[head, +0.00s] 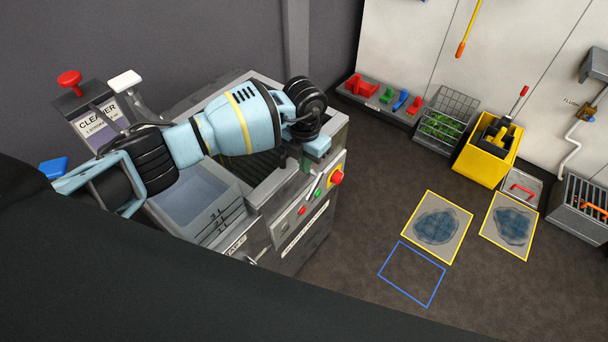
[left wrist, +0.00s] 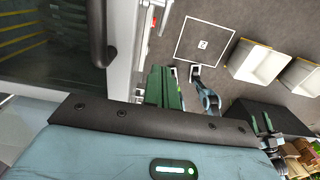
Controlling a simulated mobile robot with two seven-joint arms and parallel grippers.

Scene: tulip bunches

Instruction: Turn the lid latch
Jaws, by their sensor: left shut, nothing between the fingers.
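The grey machine (head: 300,222) stands below my left arm, with a sloped control panel on its right side. A pale lever (head: 314,186) that may be the lid latch sits at the top of this panel, between my gripper and the red knob (head: 336,178). My left gripper (head: 306,165) points down just above and behind the lever, shut and empty; I cannot tell whether it touches. Its green fingers (left wrist: 164,88) show in the left wrist view, beside the machine's pale edge. My wrist hides part of the machine's top.
Stained mats (head: 440,198) lie on otherwise open floor.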

